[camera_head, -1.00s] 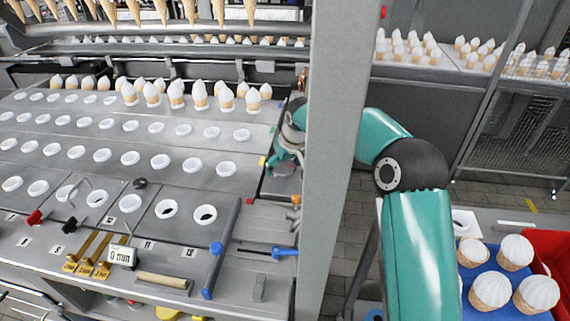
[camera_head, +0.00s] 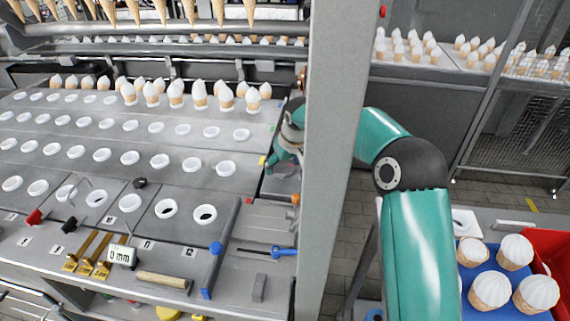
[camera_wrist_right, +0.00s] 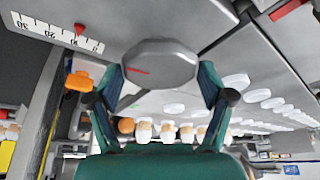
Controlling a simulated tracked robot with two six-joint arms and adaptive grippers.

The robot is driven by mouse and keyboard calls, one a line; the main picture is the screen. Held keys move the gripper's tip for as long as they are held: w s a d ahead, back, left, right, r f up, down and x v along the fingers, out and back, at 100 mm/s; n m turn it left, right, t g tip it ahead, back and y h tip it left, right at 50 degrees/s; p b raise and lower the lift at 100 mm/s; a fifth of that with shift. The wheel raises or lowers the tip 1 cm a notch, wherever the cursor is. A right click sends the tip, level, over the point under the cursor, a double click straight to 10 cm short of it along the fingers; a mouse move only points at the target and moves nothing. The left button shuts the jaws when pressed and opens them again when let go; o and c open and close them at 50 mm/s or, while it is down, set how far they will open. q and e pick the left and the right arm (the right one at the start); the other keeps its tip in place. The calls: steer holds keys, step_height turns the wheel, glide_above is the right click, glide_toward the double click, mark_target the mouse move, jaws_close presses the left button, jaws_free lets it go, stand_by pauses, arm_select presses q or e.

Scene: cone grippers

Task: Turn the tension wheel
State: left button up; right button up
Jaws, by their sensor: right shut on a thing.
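The tension wheel (camera_wrist_right: 160,62) is a grey, many-sided knob with a short red line on its face, in the upper middle of the right wrist view. My right gripper (camera_wrist_right: 160,76) has one teal finger on each side of the wheel and is shut on it. A white scale (camera_wrist_right: 55,32) with black numbers and a red pointer lies to the left of the wheel. In the head view my right gripper (camera_head: 272,162) is at the machine's right edge, partly behind a grey post. I cannot make out the wheel there. My left gripper is not in view.
The grey post (camera_head: 335,160) stands between the head camera and my right wrist. The machine's plate (camera_head: 120,140) has rows of holes with cones at the back. A blue lever (camera_head: 284,252) is below the gripper. A blue tray (camera_head: 508,300) of cones is at lower right.

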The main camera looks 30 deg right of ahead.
steer(key=o, duration=1)
steer(key=shift+o, duration=0.2)
steer(key=shift+r, duration=0.1)
steer(key=v, duration=1.1)
steer(key=shift+s+r, duration=0.25)
steer(key=shift+r, duration=0.1)
